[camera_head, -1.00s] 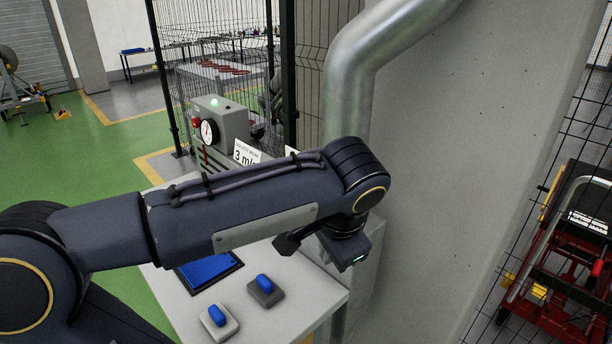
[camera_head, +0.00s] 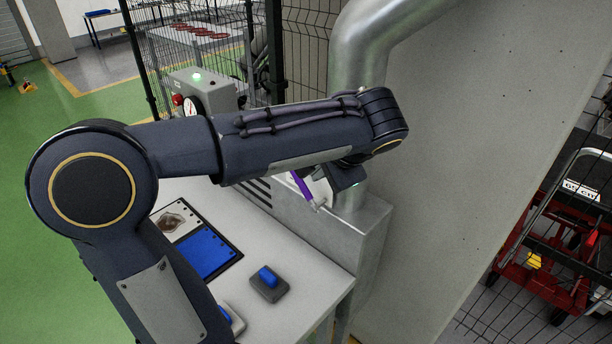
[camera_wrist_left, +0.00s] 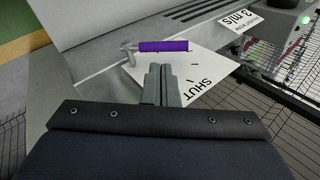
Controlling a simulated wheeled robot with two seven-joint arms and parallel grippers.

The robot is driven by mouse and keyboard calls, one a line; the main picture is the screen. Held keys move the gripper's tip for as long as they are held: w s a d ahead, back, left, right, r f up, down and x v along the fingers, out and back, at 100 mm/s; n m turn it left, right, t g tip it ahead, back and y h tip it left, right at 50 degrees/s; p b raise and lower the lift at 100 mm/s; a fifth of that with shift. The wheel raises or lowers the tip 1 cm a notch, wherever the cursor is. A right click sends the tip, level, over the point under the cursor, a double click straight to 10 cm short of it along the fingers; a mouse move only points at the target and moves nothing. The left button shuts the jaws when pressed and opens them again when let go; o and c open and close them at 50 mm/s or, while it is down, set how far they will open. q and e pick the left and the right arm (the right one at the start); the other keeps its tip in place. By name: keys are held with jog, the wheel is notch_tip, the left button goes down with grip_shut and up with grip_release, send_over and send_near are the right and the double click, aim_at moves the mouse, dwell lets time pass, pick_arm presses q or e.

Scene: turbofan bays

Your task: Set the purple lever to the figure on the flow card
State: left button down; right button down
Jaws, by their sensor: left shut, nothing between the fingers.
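The purple lever (camera_wrist_left: 162,46) lies across the top of a white plate (camera_wrist_left: 222,73) in the left wrist view, its metal pivot end at the left. The plate reads SHUT and has short dark marks; other lettering is covered. In the head view the lever (camera_head: 300,187) shows below my left forearm. My left gripper (camera_wrist_left: 162,70) is shut and empty, its fingertips just short of the lever; I cannot tell whether they touch. The flow card (camera_wrist_left: 240,18) reads 3 m/s in the left wrist view; my arm hides it in the head view. My right gripper is out of view.
A grey bench (camera_head: 262,232) carries a blue panel (camera_head: 207,252) and a blue-topped block (camera_head: 268,279). A thick metal pipe (camera_head: 360,55) and a grey wall (camera_head: 470,130) stand close at the right. A gauge box (camera_head: 205,92) with a green light is behind.

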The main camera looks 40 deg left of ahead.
aim_at(303, 188)
pick_arm(q)
jog(key=p+x, duration=0.1)
jog(key=x, duration=0.5)
jog(key=shift+w+a, duration=0.15)
jog(key=shift+a, duration=0.25)
jog(key=shift+f, duration=0.1)
jog(key=shift+b+x, duration=0.65)
jog(key=shift+x, duration=0.1)
jog(key=shift+a, duration=0.25)
jog(key=shift+r, duration=0.25)
